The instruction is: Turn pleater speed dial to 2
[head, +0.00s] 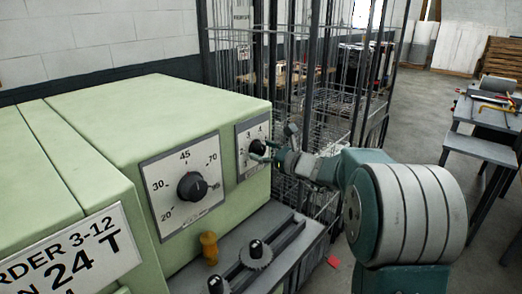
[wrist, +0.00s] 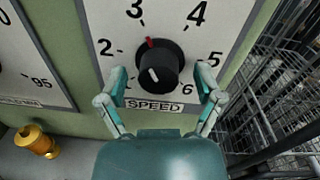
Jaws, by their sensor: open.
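The speed dial (wrist: 160,58) is a black round knob on a white plate marked SPEED, with 2 to 6 around it in the wrist view. The 1 is mostly hidden by my left finger. A red mark shows at the knob's top edge, near 3, and a short white line on its face. I cannot tell for sure which one is the pointer. My gripper (wrist: 160,86) is open, one finger on each side of the knob's lower part, with gaps visible. In the head view my gripper (head: 268,151) is at the speed dial's plate (head: 244,136) and partly covers it.
A larger dial (head: 192,186) with a 20 to 70 scale sits left on the same green machine (head: 150,105). A yellow knob (head: 209,247) and a grey ledge with black knobs (head: 256,253) lie below. A wire cage (head: 325,110) stands close at the right.

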